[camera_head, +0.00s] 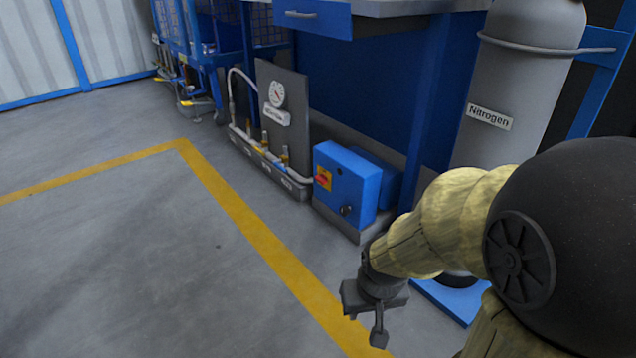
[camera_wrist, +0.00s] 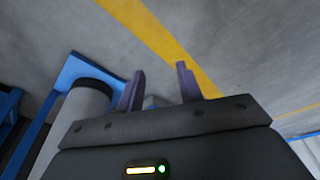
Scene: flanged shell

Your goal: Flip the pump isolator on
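A blue box (camera_head: 345,187) stands low near the floor under the bench, in the head view. Its front carries a red-and-yellow switch plate (camera_head: 323,178) at the left and a dark round knob (camera_head: 346,211) lower down. I cannot read any label on it, nor tell the switch position. My gripper (camera_head: 365,324) hangs in front of the box, lower and slightly right in the picture, apart from it. In the wrist view my gripper (camera_wrist: 160,71) has its two fingers apart with nothing held. The switch plate does not show clearly there.
A grey nitrogen cylinder (camera_head: 515,95) stands right of the box. A gauge panel (camera_head: 283,110) with pipes and small valves stands left of it. The bench (camera_head: 375,8) overhangs behind. Open grey floor with a yellow line (camera_head: 245,225) lies at the left.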

